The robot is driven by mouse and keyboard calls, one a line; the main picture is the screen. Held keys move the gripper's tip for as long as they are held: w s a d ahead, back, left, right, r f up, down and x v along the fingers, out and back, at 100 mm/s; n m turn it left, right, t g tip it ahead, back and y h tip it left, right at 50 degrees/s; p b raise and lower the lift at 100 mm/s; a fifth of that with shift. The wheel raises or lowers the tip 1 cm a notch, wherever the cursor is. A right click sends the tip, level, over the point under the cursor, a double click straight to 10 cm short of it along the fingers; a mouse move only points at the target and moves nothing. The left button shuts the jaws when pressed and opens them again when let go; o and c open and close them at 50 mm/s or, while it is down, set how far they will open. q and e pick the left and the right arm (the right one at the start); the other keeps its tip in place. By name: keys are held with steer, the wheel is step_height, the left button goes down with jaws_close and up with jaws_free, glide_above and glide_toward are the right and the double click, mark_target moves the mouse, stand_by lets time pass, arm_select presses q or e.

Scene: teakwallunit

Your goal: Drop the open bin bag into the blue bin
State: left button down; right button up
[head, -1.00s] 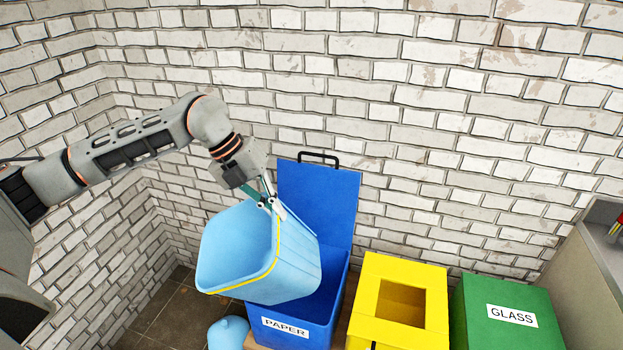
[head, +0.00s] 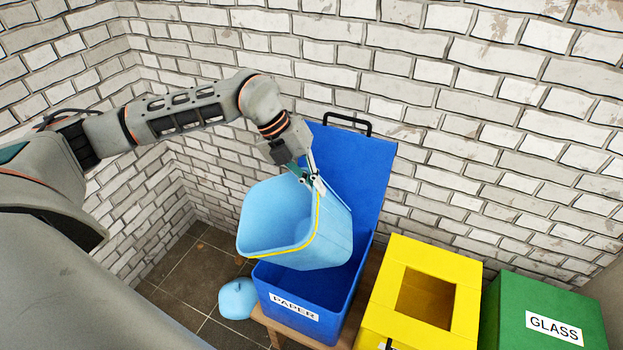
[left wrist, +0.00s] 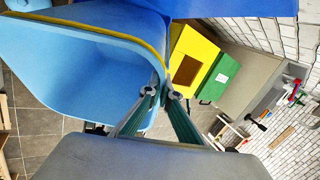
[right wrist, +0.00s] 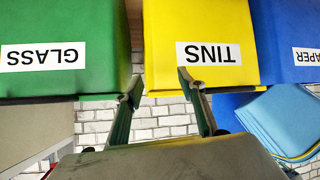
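The open bin bag (head: 330,236) is light blue with a yellow rim. It hangs tilted, its mouth facing left, above the opening of the blue bin (head: 352,298). The bin is labelled PAPER and its blue lid (head: 362,165) stands open against the wall. My left gripper (head: 316,183) is shut on the bag's rim; the left wrist view shows its fingertips (left wrist: 172,94) meeting at the yellow edge. My right gripper (right wrist: 161,84) is open and empty, in front of the yellow and green bins. The bag hides part of the bin's opening.
A yellow bin (head: 377,312) labelled TINS and a green bin (head: 507,318) labelled GLASS stand right of the blue one. A tied light blue bag (head: 238,298) lies on the tiled floor at left. A brick wall (head: 450,120) closes the back.

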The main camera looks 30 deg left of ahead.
arm_select(q)
steer(key=shift+f+b, duration=0.3)
steer(key=shift+f, duration=0.4)
arm_select(e)
steer(key=shift+w+a+f, duration=0.25)
steer(key=shift+a+f, duration=0.15)
steer(key=shift+f, duration=0.15)
arm_select(q)
steer(key=shift+d, duration=0.1)
arm_select(e)
steer(key=shift+d, duration=0.1)
arm_select(q)
steer(key=c, duration=2.2)
jaws_free()
steer(key=v, duration=1.2)
